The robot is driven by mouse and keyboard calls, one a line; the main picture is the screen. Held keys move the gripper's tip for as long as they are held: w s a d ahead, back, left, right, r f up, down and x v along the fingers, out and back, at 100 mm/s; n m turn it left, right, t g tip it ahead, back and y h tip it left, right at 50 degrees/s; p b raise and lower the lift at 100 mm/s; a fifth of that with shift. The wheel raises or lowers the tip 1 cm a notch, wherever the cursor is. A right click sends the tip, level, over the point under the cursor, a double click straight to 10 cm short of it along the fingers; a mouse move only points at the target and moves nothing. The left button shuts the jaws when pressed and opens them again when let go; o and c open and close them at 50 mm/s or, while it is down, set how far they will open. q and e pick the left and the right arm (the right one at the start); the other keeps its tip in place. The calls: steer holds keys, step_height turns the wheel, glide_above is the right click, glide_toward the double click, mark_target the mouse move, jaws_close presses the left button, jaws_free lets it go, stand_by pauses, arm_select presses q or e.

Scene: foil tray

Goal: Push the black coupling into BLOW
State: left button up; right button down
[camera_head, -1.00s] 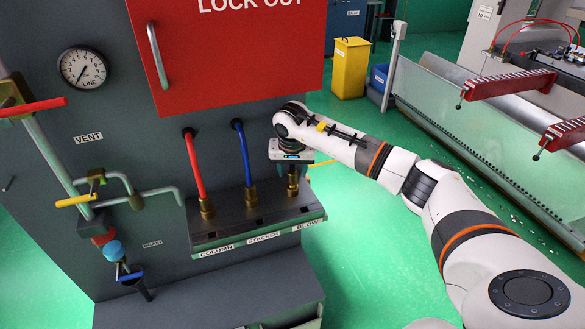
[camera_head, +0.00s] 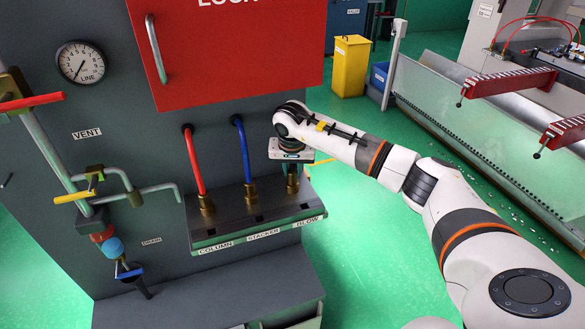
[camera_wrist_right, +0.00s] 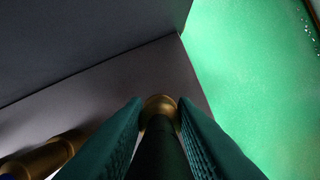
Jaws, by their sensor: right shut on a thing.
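My right gripper (camera_head: 291,165) points down over the BLOW place at the right end of the shelf. In the wrist view its two green fingers (camera_wrist_right: 160,112) are shut on the black coupling (camera_wrist_right: 159,150), a dark cylinder between them. The brass BLOW socket (camera_head: 293,184) shows just below the gripper, and its rounded brass top (camera_wrist_right: 160,101) shows at the coupling's far end. The coupling is in line with the socket; how deep it sits I cannot tell. In the head view the hand hides the coupling. The BLOW label (camera_head: 308,221) is on the shelf edge. My left gripper is not in view.
A red hose (camera_head: 195,160) and a blue hose (camera_head: 244,155) stand in brass sockets at COLUMN and STACKER, left of my gripper. The red lock-out box (camera_head: 235,55) hangs above. Valves and pipes are farther left. Green floor lies open to the right.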

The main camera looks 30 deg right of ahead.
steer(key=c, duration=1.1)
jaws_free()
